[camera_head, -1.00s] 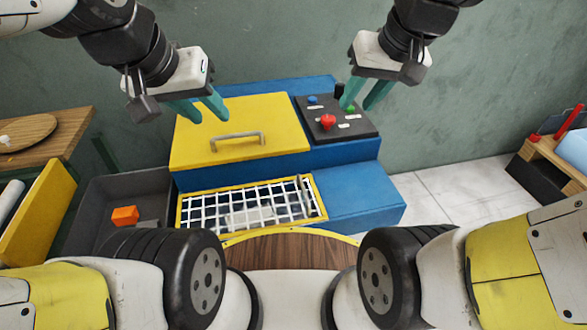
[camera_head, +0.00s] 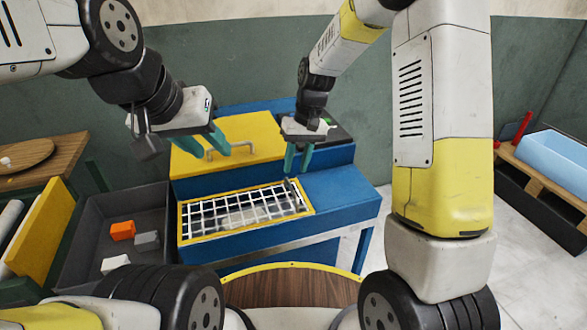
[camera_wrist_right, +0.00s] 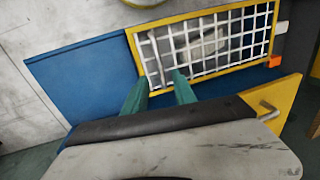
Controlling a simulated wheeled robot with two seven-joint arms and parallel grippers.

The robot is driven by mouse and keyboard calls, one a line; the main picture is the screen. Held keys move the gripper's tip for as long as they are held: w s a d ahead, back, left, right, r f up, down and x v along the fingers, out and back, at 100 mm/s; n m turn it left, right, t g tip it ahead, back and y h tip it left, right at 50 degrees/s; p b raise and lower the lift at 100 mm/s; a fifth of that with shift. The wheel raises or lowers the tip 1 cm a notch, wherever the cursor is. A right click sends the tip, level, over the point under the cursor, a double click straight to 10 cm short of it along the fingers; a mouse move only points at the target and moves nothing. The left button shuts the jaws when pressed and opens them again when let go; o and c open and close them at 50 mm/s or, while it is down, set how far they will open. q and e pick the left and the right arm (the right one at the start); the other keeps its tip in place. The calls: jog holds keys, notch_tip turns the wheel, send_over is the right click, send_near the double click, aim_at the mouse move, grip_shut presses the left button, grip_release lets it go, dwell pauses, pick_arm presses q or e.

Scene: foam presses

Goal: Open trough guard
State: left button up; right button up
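The trough guard (camera_head: 225,222) is a white grid in a yellow frame. It lies flat, closed over the trough at the front of the blue machine (camera_head: 340,195). A small grey bar stands at its right end in the head view. My right gripper (camera_head: 298,160) is open and empty, above the guard's right end. The right wrist view also shows the guard (camera_wrist_right: 222,68), with the open fingertips (camera_wrist_right: 160,82) near one end; I cannot tell whether they touch it. My left gripper (camera_head: 230,148) is open and empty, in front of the yellow lid (camera_head: 258,130) behind the guard.
The yellow lid has a bar handle (camera_head: 210,155). The control panel (camera_head: 325,130) is partly hidden behind my right gripper. A dark crate (camera_head: 80,265) with orange, grey and white blocks stands left. A blue bin (camera_head: 555,160) stands on a wooden rack at right.

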aim_at(291, 186)
jog(key=f, duration=0.4)
jog(key=a+f, duration=0.1)
jog(key=f, duration=0.1)
jog(key=shift+s, duration=0.2)
jog(key=shift+r, duration=0.1)
grip_shut()
dwell(1.0)
